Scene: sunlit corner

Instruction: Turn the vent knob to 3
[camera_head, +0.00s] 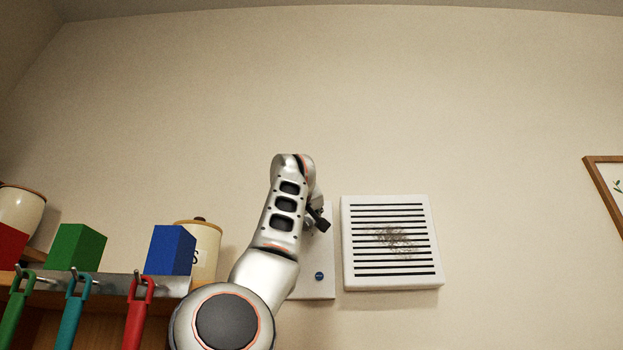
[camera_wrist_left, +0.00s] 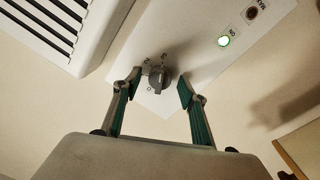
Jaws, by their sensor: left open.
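The grey vent knob (camera_wrist_left: 157,78) sits on a white wall panel (camera_wrist_left: 190,62), with small printed numerals around it. A 0 is readable at its lower left, but I cannot tell surely which numeral the knob points to. My left gripper (camera_wrist_left: 161,82) is open, with its green-padded fingers on either side of the knob. I cannot tell whether either finger touches it. In the head view my left gripper (camera_head: 318,221) is at the panel (camera_head: 318,291), and my arm hides the knob and much of the panel. My right gripper is in neither view.
A white slatted vent (camera_head: 347,244) with a dark smudge is right of the panel. A green light (camera_wrist_left: 224,41) is lit on the panel. Left are a rail (camera_head: 110,285) with hanging tools, a blue block (camera_head: 170,250), a green block (camera_head: 76,247) and jars.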

